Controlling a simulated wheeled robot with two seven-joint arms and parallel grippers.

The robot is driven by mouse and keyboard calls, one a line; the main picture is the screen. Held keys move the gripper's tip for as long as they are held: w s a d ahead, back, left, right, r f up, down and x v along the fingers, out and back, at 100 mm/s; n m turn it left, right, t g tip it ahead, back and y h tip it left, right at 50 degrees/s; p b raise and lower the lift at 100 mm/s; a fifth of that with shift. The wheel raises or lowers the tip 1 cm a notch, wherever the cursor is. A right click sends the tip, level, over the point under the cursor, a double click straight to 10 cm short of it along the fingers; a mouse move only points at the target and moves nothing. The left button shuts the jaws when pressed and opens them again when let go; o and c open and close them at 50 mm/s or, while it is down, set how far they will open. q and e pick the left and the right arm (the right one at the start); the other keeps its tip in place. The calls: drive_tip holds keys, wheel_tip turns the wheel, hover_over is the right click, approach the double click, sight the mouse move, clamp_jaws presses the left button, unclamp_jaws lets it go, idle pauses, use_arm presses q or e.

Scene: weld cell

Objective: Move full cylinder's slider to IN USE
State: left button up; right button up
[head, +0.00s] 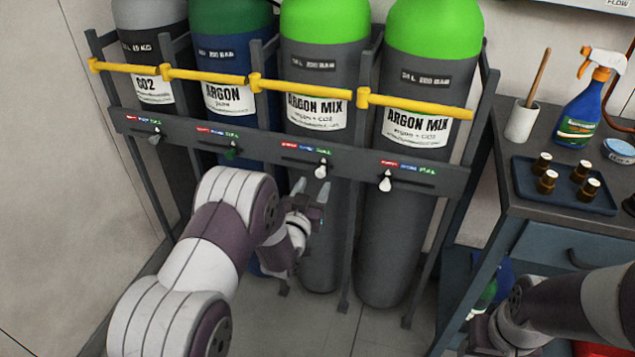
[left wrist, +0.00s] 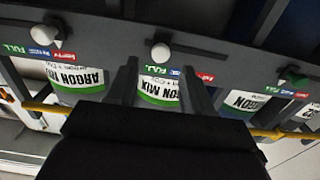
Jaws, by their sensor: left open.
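Four gas cylinders stand in a rack: grey CO2 (head: 150,14), dark green and blue ARGON (head: 230,20), and two lime-green-topped ARGON MIX, one nearer the middle (head: 325,20) and one at right (head: 432,28). Sliders run along the rack's bar below red, blue and green labels. The middle ARGON MIX slider's white knob (head: 321,170) is at the green FULL end. The right ARGON MIX knob (head: 386,182) is at the red end. My left gripper (head: 311,188) is open just below the middle knob, apart from it. In the left wrist view this knob (left wrist: 161,52) shows between the fingertips. My right gripper (head: 488,335) is unclear.
The CO2 knob (head: 155,137) and green ARGON knob (head: 232,153) sit toward their labels' green ends. Yellow restraint bars (head: 300,88) cross the cylinders. A workbench (head: 500,190) at right holds a spray bottle (head: 582,110) and a blue tray (head: 525,182).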

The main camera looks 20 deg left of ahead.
use_arm(q)
drive_tip(key=w, duration=0.4)
drive_tip(key=shift+w, duration=0.1)
clamp_jaws()
drive_tip(key=shift+a+b, duration=0.4)
drive_tip(key=shift+a, duration=1.9)
unclamp_jaws()
drive_tip(key=p, duration=0.2)
approach(320, 175)
drive_tip(key=s+a, duration=0.4)
drive_tip(key=a, duration=0.1)
drive_tip(key=shift+s+d, duration=0.1)
drive_tip(key=shift+s, duration=0.05)
